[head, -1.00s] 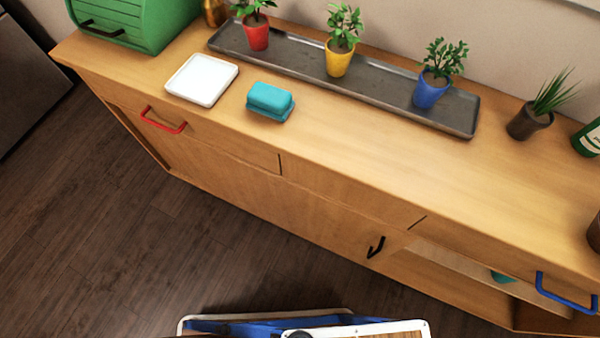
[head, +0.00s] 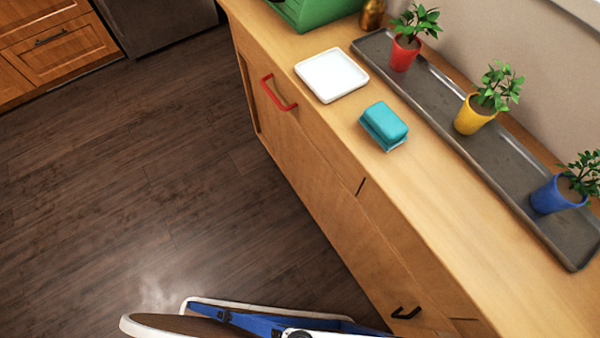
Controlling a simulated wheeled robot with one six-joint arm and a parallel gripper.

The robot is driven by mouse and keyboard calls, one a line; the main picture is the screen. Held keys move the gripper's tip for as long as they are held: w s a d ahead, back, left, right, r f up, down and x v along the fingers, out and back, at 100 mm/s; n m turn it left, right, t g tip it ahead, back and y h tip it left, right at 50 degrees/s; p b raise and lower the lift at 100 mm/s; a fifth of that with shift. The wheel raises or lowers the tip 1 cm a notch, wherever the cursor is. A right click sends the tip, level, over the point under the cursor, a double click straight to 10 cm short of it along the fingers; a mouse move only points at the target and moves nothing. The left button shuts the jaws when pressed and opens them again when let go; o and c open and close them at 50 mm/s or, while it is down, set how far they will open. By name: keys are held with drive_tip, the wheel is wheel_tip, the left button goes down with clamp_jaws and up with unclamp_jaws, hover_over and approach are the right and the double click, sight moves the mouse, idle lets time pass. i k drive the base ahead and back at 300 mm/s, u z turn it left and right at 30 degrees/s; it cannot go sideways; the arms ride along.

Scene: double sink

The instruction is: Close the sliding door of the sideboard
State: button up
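The wooden sideboard (head: 450,215) runs diagonally from the upper middle to the lower right in the head view. Its sliding door (head: 365,262) is a plain wood front panel. The door's black handle (head: 405,313) shows near the bottom edge, just right of my own blue and white parts. The part of the front beyond the handle is mostly cut off by the frame, so I cannot tell how far the door stands open now. My gripper is not in view.
A red drawer handle (head: 279,92) sticks out of the front. On top are a white tray (head: 332,75), a teal sponge (head: 384,126), a green bread box (head: 315,10) and a dark tray (head: 455,105) with potted plants. The floor (head: 150,180) to the left is clear.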

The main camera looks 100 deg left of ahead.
sight(400, 299)
drive_tip(key=u, duration=5.1)
drive_tip(key=i, duration=0.4)
drive_tip(key=z, duration=2.7)
